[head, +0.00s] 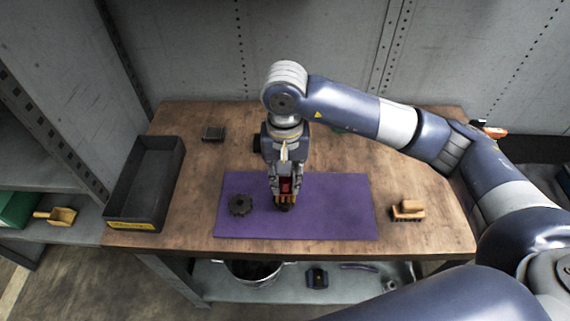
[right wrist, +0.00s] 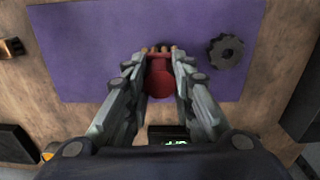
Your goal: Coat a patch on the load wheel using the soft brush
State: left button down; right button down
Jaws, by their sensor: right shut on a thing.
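My right gripper (head: 284,188) points down over the purple mat (head: 340,215), shut on a red-handled brush (head: 285,186). In the right wrist view, the brush's red handle (right wrist: 160,78) is between the fingers, with a row of tan ends beyond it. In the head view, its lower end is tan and dark, low over the mat; I cannot tell whether it touches anything. A dark toothed wheel (head: 240,204) lies flat on the mat, left of the gripper and apart from it. It also shows in the right wrist view (right wrist: 226,51). No other wheel is clear. My left gripper is not in view.
A black open tray (head: 166,172) stands at the table's left. A small dark block (head: 213,133) lies at the back left. A wooden block brush (head: 408,210) lies right of the mat. Dark objects behind my gripper are partly hidden. The mat's right half is clear.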

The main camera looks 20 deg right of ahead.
aim_at(284, 178)
jog(key=shift+r, duration=1)
jog(key=shift+a+r+p, duration=0.1)
jog(key=shift+r+p, duration=0.4)
jog(key=shift+r, duration=0.4)
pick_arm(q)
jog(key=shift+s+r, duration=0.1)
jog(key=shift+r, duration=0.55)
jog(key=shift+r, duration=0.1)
